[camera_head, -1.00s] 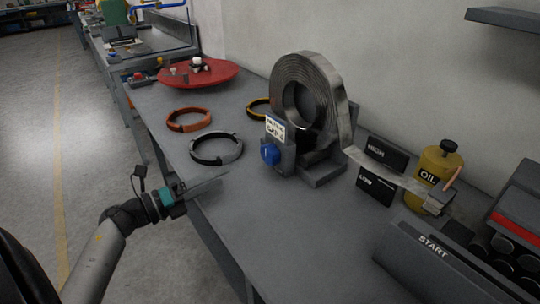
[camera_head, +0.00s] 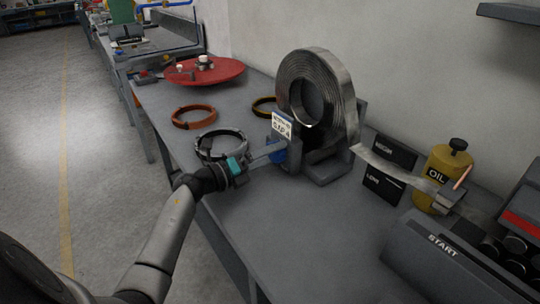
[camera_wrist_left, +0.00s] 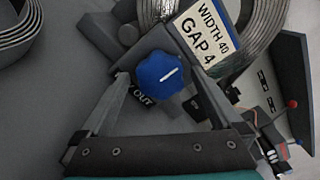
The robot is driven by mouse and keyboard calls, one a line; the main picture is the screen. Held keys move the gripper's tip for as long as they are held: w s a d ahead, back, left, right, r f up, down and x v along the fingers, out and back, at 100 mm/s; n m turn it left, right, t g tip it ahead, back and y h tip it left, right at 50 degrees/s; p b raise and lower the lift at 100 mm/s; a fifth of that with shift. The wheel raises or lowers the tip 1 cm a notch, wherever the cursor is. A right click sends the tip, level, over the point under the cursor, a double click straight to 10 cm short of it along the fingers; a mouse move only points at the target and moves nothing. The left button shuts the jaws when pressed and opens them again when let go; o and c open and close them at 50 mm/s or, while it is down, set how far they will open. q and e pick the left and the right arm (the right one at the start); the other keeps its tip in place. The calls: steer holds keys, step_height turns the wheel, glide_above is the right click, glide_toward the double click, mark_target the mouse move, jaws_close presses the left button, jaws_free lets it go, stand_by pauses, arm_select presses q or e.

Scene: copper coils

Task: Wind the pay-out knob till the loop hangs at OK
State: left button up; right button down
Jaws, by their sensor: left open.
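The blue pay-out knob (camera_wrist_left: 160,74), with a white line on its face, is on a grey block at the front of the coil stand. In the head view the knob (camera_head: 280,153) is partly hidden by my left gripper (camera_head: 274,153). My left gripper is open; in the wrist view its fingers (camera_wrist_left: 161,80) lie either side of the knob, and I cannot tell whether they touch it. A large steel coil (camera_head: 313,95) stands upright. Its strip (camera_head: 390,167) runs right, sagging slightly, across a black board (camera_head: 388,165) marked HIGH and LOW. No OK mark is readable. My right gripper is out of view.
A label (camera_wrist_left: 206,38) reads WIDTH 40, GAP 4. An oil can (camera_head: 443,175) and a START panel (camera_head: 440,245) are at the right. Several small coils, including an orange one (camera_head: 194,116), and a red turntable (camera_head: 225,72) lie left and behind. The front bench top is clear.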

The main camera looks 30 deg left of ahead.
arm_select(q)
steer(key=shift+c, duration=0.4)
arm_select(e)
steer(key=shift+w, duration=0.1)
arm_select(q)
steer(key=c, duration=1.3)
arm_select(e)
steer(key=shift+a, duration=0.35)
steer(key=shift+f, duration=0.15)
